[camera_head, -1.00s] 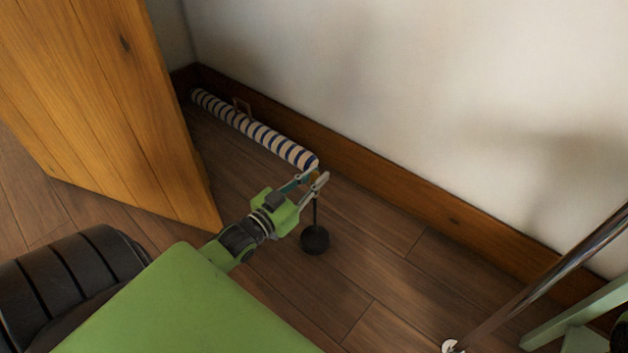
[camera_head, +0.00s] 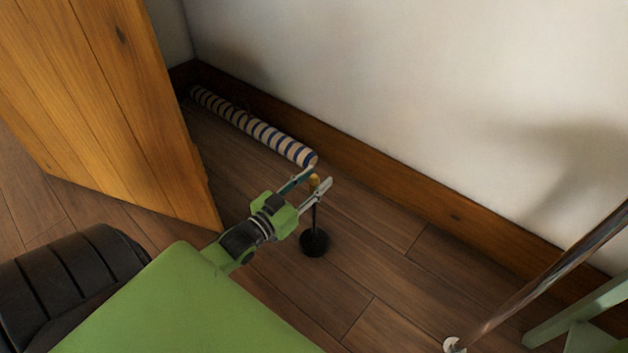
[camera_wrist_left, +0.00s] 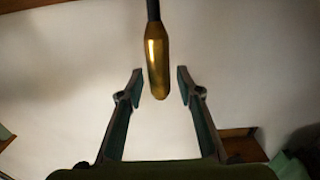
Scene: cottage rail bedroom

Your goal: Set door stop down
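The door stop has a round black base (camera_head: 314,243), a thin dark stem and a brass-coloured knob (camera_head: 314,180). It stands upright on the wooden floor, a little out from the skirting board. My left gripper (camera_head: 318,175) is open, with one finger on each side of the knob. The left wrist view shows the knob (camera_wrist_left: 157,65) between the spread fingertips, with a gap on both sides. My right gripper is in neither view.
A striped draught roll (camera_head: 255,128) lies along the skirting board (camera_head: 400,182), its near end close to my left fingertips. A wooden door (camera_head: 110,100) stands open at left. A metal pole (camera_head: 550,278) and a pale green frame (camera_head: 580,313) are at right. Floor between is clear.

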